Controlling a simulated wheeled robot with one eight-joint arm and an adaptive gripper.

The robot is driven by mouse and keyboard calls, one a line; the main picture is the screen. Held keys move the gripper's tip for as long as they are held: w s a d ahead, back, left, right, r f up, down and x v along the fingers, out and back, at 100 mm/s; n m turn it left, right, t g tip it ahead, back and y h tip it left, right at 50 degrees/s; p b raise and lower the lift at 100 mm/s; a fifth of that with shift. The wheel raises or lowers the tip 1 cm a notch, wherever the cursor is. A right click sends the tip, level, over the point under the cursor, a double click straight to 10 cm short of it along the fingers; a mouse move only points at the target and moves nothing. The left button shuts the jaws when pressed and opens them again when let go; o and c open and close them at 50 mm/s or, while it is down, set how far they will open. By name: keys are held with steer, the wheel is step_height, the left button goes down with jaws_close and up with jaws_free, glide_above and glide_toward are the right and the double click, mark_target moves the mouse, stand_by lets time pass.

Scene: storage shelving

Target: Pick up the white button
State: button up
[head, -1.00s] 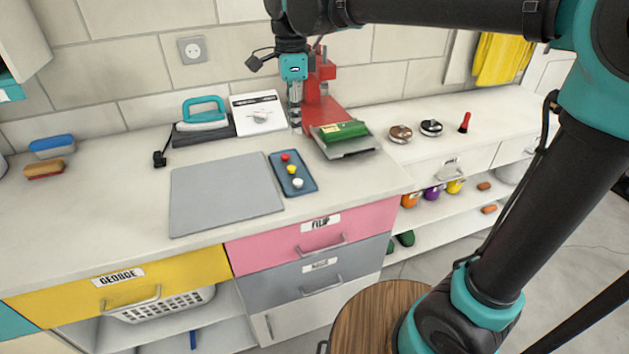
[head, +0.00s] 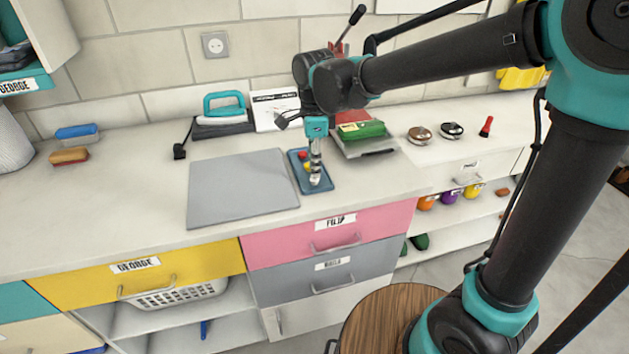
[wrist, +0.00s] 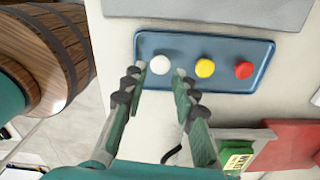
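The white button (wrist: 160,65) lies at one end of a small blue tray (wrist: 222,80), beside the yellow button (wrist: 205,68) and the red button (wrist: 244,70). In the wrist view my gripper (wrist: 161,72) is open, with its fingers apart on either side of the white button and nothing held. The red button (head: 303,155) shows at the tray's far end. I cannot tell the exact height of the fingertips.
A flat grey board (head: 240,190) lies left of the tray. A device with a green block (head: 361,130) stands behind it to the right. An iron (head: 224,108) is at the back. Labelled drawers (head: 330,231) are below the counter. A wooden barrel (wrist: 60,45) shows in the wrist view.

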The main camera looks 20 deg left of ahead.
mark_target(314, 180)
steer(key=shift+f, duration=1.7)
steer(key=c, duration=0.4)
steer(key=shift+r, duration=0.1)
